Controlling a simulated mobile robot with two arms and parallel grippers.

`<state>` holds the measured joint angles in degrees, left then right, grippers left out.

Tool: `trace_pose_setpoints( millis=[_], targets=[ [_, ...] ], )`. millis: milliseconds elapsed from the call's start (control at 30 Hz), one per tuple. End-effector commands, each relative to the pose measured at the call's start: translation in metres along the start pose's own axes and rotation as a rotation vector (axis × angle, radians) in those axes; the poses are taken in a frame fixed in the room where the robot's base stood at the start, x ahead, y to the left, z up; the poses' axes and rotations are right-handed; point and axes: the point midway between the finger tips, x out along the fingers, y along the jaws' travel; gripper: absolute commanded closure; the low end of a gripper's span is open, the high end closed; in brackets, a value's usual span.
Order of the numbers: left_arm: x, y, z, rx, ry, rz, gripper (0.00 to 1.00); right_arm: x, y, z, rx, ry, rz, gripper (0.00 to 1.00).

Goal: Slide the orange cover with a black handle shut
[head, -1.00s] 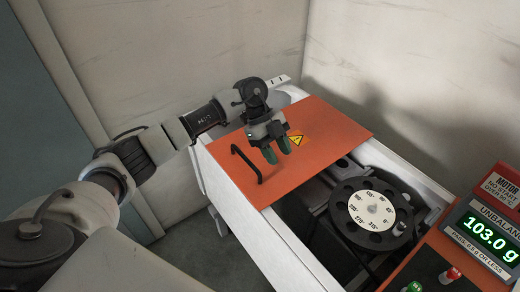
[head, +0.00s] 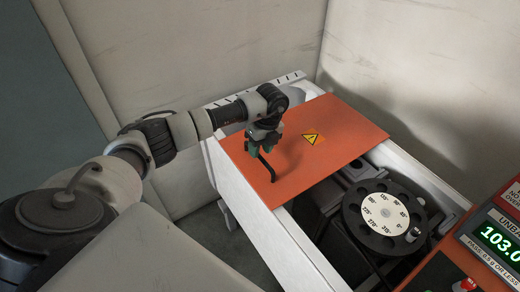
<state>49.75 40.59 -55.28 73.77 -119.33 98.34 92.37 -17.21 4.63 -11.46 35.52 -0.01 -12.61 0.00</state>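The orange cover (head: 330,160) with a yellow warning label lies over the far left part of a white-sided machine housing. Its black handle (head: 267,168) stands near the left edge. The cover is partly open: the bay with the black dial wheel (head: 388,218) to its right is uncovered. My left gripper (head: 259,150) points down at the handle's upper end and hides that end. My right gripper is not in view.
A red control panel (head: 490,250) with a green digital readout (head: 498,239) stands at the lower right. Pale walls close in behind the housing. The white front wall of the housing (head: 290,245) runs toward me.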

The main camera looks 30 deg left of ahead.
Motion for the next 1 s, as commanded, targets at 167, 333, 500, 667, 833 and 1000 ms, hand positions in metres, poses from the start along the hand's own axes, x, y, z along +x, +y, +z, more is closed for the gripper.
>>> trace_pose_setpoints(
  millis=[167,333,500,667,833,1000],
  targets=[
    [0.0122,0.0001,0.0,0.001,0.0,0.0,0.6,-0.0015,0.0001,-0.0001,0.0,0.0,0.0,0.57],
    [0.0139,0.0001,0.0,0.001,-0.001,-0.001,0.6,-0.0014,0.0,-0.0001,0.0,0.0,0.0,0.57],
    [0.0137,0.0,-0.0001,0.001,0.0,-0.001,0.69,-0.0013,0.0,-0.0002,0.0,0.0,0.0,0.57],
    [0.0134,0.0,-0.0001,0.001,0.0,-0.001,0.94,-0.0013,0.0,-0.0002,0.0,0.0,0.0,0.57],
    [0.0133,-0.0001,-0.0001,0.001,0.0,-0.001,1.0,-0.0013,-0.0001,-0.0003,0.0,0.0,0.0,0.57],
    [0.013,-0.0001,-0.0005,0.001,0.0,-0.001,1.0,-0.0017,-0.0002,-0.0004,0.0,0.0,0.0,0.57]
  ],
)
